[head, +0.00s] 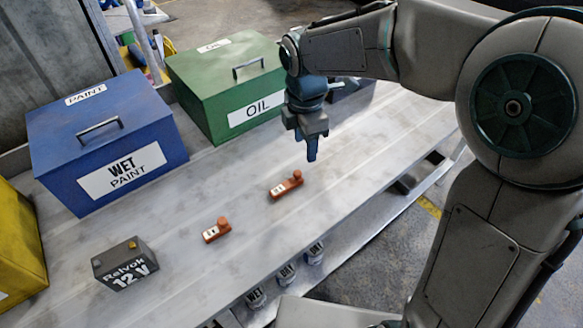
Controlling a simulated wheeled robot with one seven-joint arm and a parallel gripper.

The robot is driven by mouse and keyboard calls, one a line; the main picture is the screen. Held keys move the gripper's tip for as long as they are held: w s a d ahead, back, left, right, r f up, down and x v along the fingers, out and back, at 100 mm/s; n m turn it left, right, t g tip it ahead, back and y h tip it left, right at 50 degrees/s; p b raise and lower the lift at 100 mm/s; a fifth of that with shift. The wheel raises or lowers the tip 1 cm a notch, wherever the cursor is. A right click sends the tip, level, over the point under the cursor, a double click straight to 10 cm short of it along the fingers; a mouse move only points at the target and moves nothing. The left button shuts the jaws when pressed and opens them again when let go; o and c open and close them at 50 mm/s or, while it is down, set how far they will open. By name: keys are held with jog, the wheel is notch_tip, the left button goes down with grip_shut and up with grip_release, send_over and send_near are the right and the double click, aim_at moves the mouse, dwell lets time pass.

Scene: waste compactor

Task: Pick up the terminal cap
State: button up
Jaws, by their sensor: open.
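Two small orange-red caps with white labels lie on the grey metal table (330,215). One cap (286,184) is near the middle of the table, and the other cap (216,230) is to its left and nearer the front. The label marks are too small to read surely. A dark grey battery (125,264) marked "Relvok 12V" stands at the front left, with a yellowish terminal on its top. My gripper (311,150) points down above the table, apart from and up-right of the nearer cap. It is open, with nothing visible in it; one finger largely hides the other.
A blue "WET PAINT" box (105,125) and a green "OIL" box (225,80) stand along the back. A yellow box (18,245) is at the left edge. Labelled "WET" and "DRY" fittings (287,275) line the front edge. The table around the caps is clear.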

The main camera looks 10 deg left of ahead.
aim_at(290, 182)
jog(key=a+f+n, duration=0.1)
jog(key=f, duration=0.4)
jog(key=a+f+n, duration=0.1)
jog(key=f, duration=0.3)
jog(key=a+f+n, duration=0.1)
jog(key=f, duration=0.4)
jog(key=shift+w+a+f, duration=0.2)
jog(key=shift+w+f, duration=0.1)
jog(key=c, duration=1.1)
